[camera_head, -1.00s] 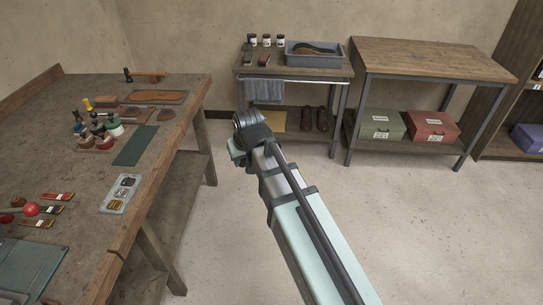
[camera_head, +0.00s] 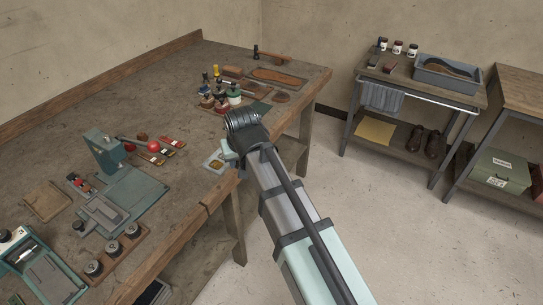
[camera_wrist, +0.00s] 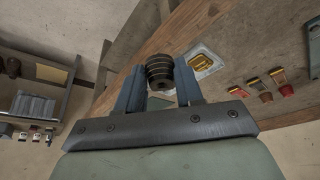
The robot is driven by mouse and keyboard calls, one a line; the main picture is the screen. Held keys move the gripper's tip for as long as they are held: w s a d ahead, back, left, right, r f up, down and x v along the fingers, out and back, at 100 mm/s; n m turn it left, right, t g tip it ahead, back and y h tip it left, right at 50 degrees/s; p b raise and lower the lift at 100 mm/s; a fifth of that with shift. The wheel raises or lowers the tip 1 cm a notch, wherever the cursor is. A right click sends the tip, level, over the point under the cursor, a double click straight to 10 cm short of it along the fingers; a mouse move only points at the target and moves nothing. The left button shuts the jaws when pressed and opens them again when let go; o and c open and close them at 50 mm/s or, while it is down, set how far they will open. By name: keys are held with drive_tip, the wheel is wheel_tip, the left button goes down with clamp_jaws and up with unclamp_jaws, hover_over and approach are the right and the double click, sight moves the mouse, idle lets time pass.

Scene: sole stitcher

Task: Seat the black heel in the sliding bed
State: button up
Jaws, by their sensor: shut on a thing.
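In the wrist view the black heel (camera_wrist: 159,71), a dark ribbed round piece, sits between the two blue fingers of my gripper (camera_wrist: 159,84), which is shut on it. In the head view my gripper (camera_head: 229,152) is at the front edge of the workbench, mostly hidden behind my wrist, and the heel cannot be made out. The teal stitcher (camera_head: 103,150) stands on the bench to the left, with a flat teal base plate (camera_head: 138,192). A grey sliding bed (camera_head: 103,212) appears to lie at its front, apart from my gripper.
A small tray with yellow pieces (camera_wrist: 204,61) lies close to my gripper. A wooden rack with dark round pieces (camera_head: 111,250) is near the bench's front. A side table (camera_head: 400,90) stands back right.

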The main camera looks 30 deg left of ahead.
drive_tip(key=s+a+r+n+g, duration=0.1)
drive_tip(key=s+a+r+n, duration=0.1)
drive_tip(key=s+a, duration=0.85)
drive_tip(key=s+a+r+n+g, duration=0.15)
drive_tip(key=s+a, duration=0.45)
drive_tip(key=s, duration=0.9)
drive_tip(key=shift+s+a+f+n+g+y, duration=0.15)
drive_tip(key=shift+s+a+n, duration=0.75)
drive_tip(key=shift+a, duration=1.2)
drive_tip(key=shift+s+a+n+y, duration=0.2)
drive_tip(key=shift+s+a+n, duration=0.7)
drive_tip(key=shift+a, duration=1.15)
drive_tip(key=shift+s+a+f+n+g+y, duration=0.15)
drive_tip(key=shift+s+a+n, duration=0.4)
drive_tip(key=shift+s+a, duration=1.1)
drive_tip(key=shift+w+a+f, duration=0.15)
drive_tip(key=shift+w+a, duration=0.3)
drive_tip(key=shift+f, duration=2.2)
drive_tip(key=shift+f, duration=0.35)
